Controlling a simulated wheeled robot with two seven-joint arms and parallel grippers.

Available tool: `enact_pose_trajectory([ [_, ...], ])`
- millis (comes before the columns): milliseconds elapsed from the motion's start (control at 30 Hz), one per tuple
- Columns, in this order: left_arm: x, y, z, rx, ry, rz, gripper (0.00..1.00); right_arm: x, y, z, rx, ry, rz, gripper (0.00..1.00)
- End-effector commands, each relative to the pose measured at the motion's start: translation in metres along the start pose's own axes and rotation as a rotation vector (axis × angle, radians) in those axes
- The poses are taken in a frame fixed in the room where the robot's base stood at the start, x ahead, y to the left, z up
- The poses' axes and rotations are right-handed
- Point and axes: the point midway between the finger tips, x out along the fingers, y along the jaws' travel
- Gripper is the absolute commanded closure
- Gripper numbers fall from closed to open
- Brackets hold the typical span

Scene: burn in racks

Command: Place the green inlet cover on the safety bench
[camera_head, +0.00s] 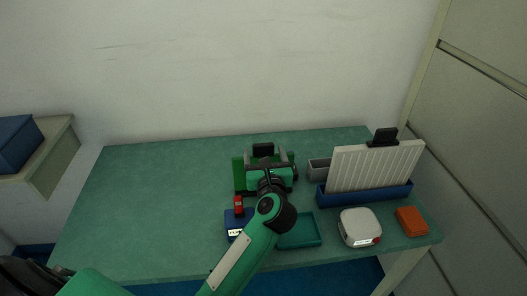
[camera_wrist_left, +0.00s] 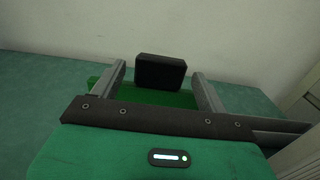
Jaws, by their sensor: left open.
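The green inlet cover (camera_head: 238,178) lies on the teal bench (camera_head: 130,200), mostly hidden behind my left gripper. Its black block-shaped handle (camera_head: 263,150) stands up at the far side. My left gripper (camera_head: 266,161) is over the cover and open. In the left wrist view the black handle (camera_wrist_left: 160,72) stands beyond the palm, between the two grey fingers of the gripper (camera_wrist_left: 159,72). Gaps show on both sides of the handle. Part of the green cover (camera_wrist_left: 175,98) shows below the handle. My right gripper is not in view.
A white ribbed panel (camera_head: 375,165) with a black handle stands in a blue holder (camera_head: 365,194). A grey bin (camera_head: 318,170), teal tray (camera_head: 302,231), white rounded device (camera_head: 359,228), orange block (camera_head: 411,221) and blue labelled box with a red part (camera_head: 238,207) are nearby. The bench's left half is clear.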

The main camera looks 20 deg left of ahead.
Motion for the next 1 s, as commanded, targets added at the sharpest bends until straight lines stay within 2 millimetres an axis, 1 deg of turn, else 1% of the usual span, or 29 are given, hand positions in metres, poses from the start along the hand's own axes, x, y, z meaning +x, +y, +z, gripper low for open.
enact_pose_trajectory([
  [33, -0.012, 0.0, -0.003, -0.003, 0.004, -0.001, 0.24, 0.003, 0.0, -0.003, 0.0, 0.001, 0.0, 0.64],
  [67, -0.018, 0.0, -0.003, -0.003, 0.003, -0.001, 0.24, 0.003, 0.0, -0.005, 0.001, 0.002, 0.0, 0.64],
  [100, -0.028, 0.0, -0.004, -0.003, 0.004, -0.002, 0.24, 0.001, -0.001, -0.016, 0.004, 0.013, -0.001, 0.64],
  [133, -0.035, 0.0, -0.003, -0.004, 0.003, -0.002, 0.24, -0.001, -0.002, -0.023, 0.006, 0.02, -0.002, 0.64],
  [300, -0.069, 0.0, -0.003, -0.003, 0.003, 0.0, 0.24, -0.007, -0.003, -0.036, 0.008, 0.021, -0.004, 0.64],
  [433, -0.088, 0.0, -0.002, -0.002, 0.002, 0.0, 0.24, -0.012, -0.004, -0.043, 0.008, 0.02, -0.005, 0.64],
  [500, -0.094, 0.0, -0.002, -0.001, 0.002, 0.0, 0.24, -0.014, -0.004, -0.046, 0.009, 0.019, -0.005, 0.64],
  [633, -0.099, 0.001, 0.0, -0.001, 0.0, 0.001, 0.24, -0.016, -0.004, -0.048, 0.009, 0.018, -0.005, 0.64],
  [1000, -0.099, 0.0, 0.0, 0.0, 0.0, 0.001, 0.24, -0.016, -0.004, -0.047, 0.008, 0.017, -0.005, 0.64],
])
